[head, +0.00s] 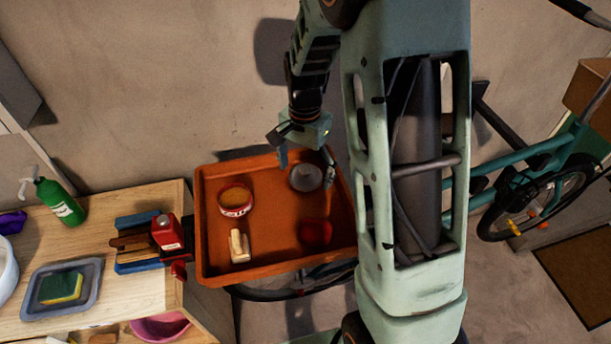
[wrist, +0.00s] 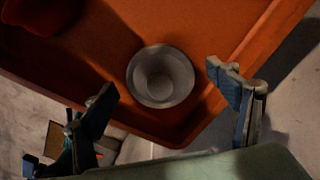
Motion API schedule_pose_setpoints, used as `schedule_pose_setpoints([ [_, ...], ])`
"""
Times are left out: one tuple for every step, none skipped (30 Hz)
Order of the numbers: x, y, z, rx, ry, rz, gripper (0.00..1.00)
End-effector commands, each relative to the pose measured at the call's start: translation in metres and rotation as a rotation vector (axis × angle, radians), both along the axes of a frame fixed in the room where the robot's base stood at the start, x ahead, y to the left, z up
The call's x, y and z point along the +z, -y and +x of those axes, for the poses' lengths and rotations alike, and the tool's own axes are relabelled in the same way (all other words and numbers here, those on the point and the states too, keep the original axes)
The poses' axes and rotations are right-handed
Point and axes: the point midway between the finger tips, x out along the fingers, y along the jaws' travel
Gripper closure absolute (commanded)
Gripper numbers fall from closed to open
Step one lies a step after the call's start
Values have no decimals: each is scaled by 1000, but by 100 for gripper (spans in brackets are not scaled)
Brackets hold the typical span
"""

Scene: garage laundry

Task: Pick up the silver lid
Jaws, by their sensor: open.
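The silver lid (head: 306,177) is a round grey disc with a raised middle, lying in the orange tray (head: 205,225) near its back right corner. In the wrist view the lid (wrist: 160,76) lies close to the tray's edge, between the two fingers in the picture. My gripper (head: 306,165) is open and empty, with its fingers over the lid's corner of the tray. The fingers also show apart in the wrist view (wrist: 162,84). I cannot tell the exact height of the fingers above the lid.
The tray also holds a red-and-white round tin (head: 236,210), a cream block-like object (head: 239,246) and a dark red item (head: 316,235). A wooden bench (head: 130,292) on the left carries a green bottle (head: 61,204) and a red container (head: 167,232). A bicycle (head: 535,160) stands at right.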

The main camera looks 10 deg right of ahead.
Motion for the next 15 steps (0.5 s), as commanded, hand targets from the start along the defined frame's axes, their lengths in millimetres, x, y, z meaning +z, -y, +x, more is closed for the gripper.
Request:
schedule_pose_setpoints([
  [0, 0, 0, 0, 0, 0, 19],
  [0, 0, 0, 0, 0, 0, 19],
  [0, 0, 0, 0, 0, 0, 19],
  [0, 0, 0, 0, 0, 0, 19],
  [0, 0, 0, 0, 0, 0, 22],
  [0, 0, 0, 0, 0, 0, 26],
  [0, 0, 0, 0, 0, 0, 29],
  [0, 0, 0, 0, 0, 0, 33],
  [0, 0, 0, 0, 0, 0, 37],
  [0, 0, 0, 0, 0, 0, 40],
  [0, 0, 0, 0, 0, 0, 44],
  [0, 0, 0, 0, 0, 0, 48],
  [0, 0, 0, 0, 0, 0, 51],
  [0, 0, 0, 0, 0, 0, 54],
  [0, 0, 0, 0, 0, 0, 54],
])
